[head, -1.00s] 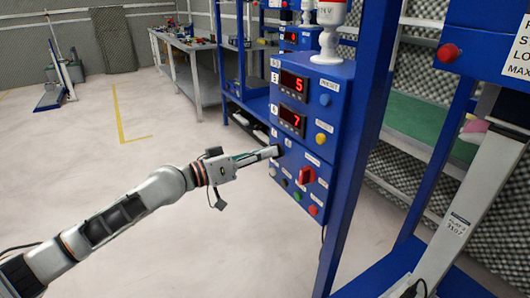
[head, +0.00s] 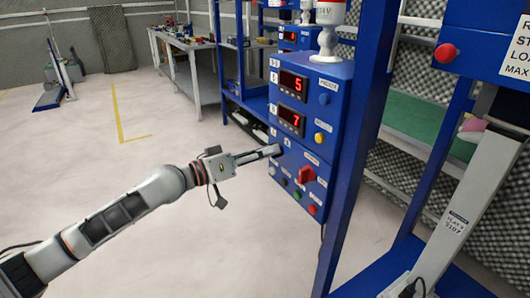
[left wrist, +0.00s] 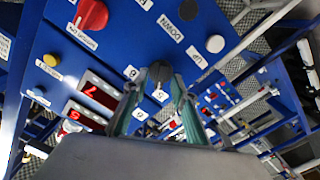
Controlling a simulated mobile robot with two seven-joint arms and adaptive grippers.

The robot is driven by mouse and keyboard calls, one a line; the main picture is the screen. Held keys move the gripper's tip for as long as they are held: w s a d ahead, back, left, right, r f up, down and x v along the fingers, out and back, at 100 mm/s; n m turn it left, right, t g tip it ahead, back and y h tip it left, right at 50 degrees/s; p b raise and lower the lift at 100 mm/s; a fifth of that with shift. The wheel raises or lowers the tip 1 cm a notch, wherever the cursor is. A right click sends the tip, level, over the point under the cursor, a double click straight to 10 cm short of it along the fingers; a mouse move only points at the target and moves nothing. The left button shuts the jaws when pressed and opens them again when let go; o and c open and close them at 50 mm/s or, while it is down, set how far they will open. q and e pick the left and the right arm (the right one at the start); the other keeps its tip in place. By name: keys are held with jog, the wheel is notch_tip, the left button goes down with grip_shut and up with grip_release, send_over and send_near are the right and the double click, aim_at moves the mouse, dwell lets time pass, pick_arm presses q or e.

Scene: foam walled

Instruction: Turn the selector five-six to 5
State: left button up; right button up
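The selector is a black knob (left wrist: 160,73) on the blue control panel, seen in the left wrist view with small white number labels around it. I cannot tell surely which label it points to. My left gripper (left wrist: 158,88) is open, with one greenish finger on each side of the knob; small gaps seem to show, and contact is not clear. In the head view my left gripper (head: 277,150) reaches the left part of the blue control panel (head: 318,165), and its tip hides the knob. My right gripper is not in view.
The panel carries red displays showing 5 (head: 293,84) and 7 (head: 291,121), a red rotary switch (head: 306,175), and several coloured buttons, including a yellow one (head: 319,138). A blue post (head: 358,130) stands right of the panel.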

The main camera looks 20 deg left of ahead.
pick_arm(q)
jog(key=v, duration=1.2)
dwell(0.5)
